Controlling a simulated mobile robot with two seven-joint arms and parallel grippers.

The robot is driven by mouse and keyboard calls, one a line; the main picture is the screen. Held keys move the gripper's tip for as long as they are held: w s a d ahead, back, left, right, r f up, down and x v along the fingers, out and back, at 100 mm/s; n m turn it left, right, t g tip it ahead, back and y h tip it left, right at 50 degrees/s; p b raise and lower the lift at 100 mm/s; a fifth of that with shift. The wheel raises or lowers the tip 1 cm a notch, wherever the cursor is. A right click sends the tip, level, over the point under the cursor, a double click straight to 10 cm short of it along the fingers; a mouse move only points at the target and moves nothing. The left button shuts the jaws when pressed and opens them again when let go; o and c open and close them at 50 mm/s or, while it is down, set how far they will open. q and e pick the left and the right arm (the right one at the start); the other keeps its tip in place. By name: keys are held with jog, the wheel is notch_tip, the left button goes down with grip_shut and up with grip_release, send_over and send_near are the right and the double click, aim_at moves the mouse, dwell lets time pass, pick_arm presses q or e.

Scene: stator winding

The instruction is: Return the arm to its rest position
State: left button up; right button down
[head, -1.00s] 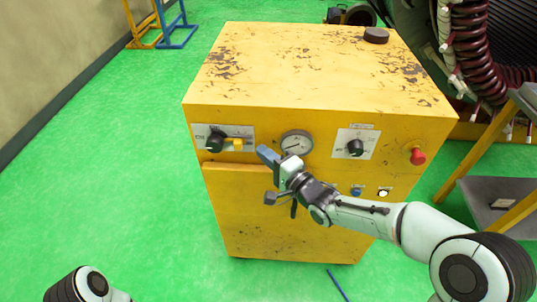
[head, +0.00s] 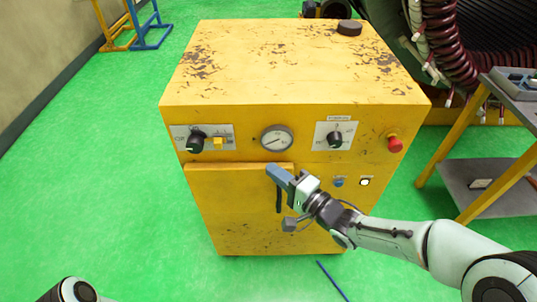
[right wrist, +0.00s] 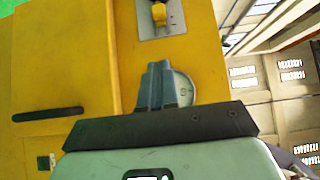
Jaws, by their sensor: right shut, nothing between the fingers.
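My right gripper (head: 277,172) is shut and empty in front of the yellow cabinet (head: 290,75), just below its round gauge (head: 277,139). In the right wrist view the shut fingers (right wrist: 155,85) point towards the cabinet front and partly cover the gauge (right wrist: 182,88). I cannot tell the exact gap to the panel. Of my left arm only a rounded link (head: 75,291) shows at the bottom left of the head view; its gripper is out of view.
The cabinet front has a left black knob (head: 195,141), a yellow switch (head: 219,143), a right knob (head: 335,139) and a red button (head: 395,144). A metal shelf table (head: 480,185) stands at right.

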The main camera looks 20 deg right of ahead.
jog(key=s+d+f+n+g+h+p, duration=0.1)
jog(key=s+f+g+h+p, duration=0.2)
jog(key=f, duration=1)
jog(key=s+f+n+g+h+p, duration=0.25)
jog(key=f+g+p, duration=0.2)
jog(key=f, duration=0.75)
jog(key=s+a+f+n+g+p, duration=0.1)
jog(key=s+f+g, duration=0.3)
jog(key=s, duration=0.7)
jog(key=s+a+f+n+g+p, duration=0.2)
jog(key=s+f+g, duration=0.3)
jog(key=s, duration=0.6)
jog(key=shift+s+a+f+n+p, duration=0.15)
jog(key=shift+a+f+n+p, duration=0.15)
jog(key=shift+f+n, duration=0.6)
